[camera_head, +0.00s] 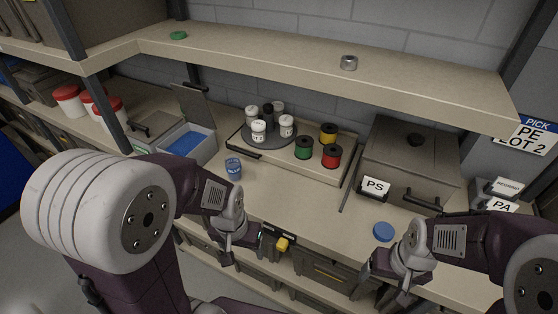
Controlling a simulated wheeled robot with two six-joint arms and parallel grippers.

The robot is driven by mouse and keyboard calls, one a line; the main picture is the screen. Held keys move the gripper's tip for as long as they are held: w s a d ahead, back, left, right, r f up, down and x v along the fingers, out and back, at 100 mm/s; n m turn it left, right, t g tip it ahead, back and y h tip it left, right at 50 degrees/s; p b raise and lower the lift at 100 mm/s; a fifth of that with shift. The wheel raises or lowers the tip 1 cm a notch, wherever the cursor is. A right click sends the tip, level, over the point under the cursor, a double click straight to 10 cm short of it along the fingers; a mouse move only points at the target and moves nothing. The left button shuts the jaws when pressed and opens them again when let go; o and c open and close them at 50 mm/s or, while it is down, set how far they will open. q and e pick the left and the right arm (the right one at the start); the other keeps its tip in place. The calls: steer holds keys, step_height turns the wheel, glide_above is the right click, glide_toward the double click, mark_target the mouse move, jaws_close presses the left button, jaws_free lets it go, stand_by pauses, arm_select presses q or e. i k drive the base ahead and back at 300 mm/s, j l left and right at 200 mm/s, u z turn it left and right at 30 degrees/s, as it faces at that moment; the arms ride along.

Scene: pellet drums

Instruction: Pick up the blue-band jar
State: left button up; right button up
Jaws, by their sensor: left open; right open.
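A small blue jar (233,169) with pale lettering stands upright on the bench, left of the middle; I take it for the blue-band jar. Its top looks open. My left gripper (243,249) is open and empty, in front of the jar and a little to its right, near the bench's front edge. It is apart from the jar. My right gripper (389,285) is open and empty at the lower right, near the front edge and far from the jar. Its fingertips are partly hard to make out.
Behind the jar, a tray (257,154) holds several white jars on a dark round plate and green, yellow and red-black spools. An open grey box (206,149) stands left. A grey PS box (410,160) and blue disc (384,232) are right. A shelf (300,62) overhangs.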

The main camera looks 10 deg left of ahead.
mark_target(232, 162)
steer(key=u, duration=1.3)
